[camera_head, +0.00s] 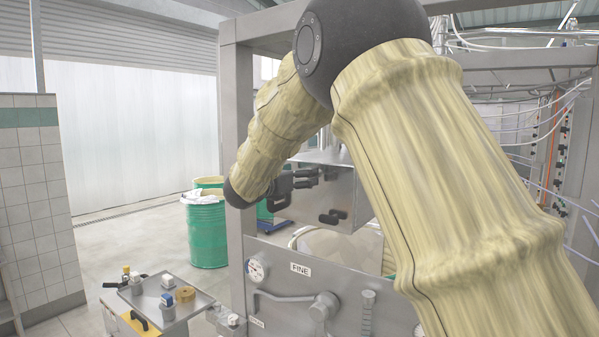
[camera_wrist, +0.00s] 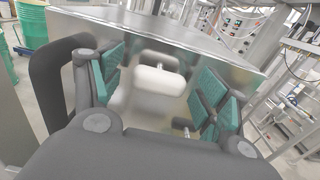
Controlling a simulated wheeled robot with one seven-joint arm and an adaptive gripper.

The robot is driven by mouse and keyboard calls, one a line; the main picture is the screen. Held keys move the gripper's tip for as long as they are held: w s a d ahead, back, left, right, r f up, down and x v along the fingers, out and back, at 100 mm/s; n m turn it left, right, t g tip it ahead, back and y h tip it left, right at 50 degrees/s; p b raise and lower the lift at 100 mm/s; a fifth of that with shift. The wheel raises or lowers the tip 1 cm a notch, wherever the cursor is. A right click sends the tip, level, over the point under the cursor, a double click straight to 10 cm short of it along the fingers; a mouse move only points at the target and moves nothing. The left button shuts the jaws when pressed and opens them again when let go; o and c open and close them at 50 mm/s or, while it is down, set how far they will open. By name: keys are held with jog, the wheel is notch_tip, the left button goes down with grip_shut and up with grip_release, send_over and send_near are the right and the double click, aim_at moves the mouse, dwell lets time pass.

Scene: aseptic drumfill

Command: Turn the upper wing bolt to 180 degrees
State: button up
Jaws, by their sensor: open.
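A metal box (camera_head: 345,187) stands behind the frame, and its shiny face (camera_wrist: 135,105) fills the middle of the wrist view. A pale, rounded wing bolt (camera_wrist: 158,81) sticks out from that face; I take it for the upper one. My gripper (camera_wrist: 163,92) is open, with teal finger pads on either side of this bolt and visible gaps to it. A second small fitting (camera_wrist: 182,124) shows lower down, partly hidden by the right finger. In the head view my gripper (camera_head: 304,179) is at the box, and the upper bolt cannot be made out there.
A dark handle-like part (camera_head: 333,216) sits low on the box. Below is a panel marked FINE (camera_head: 301,269) with a gauge (camera_head: 256,270) and pipework. A steel post (camera_head: 236,130) stands close left of the box. Green drums (camera_head: 207,235) and a small cart (camera_head: 165,300) are further left.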

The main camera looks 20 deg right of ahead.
jog(key=c, duration=1)
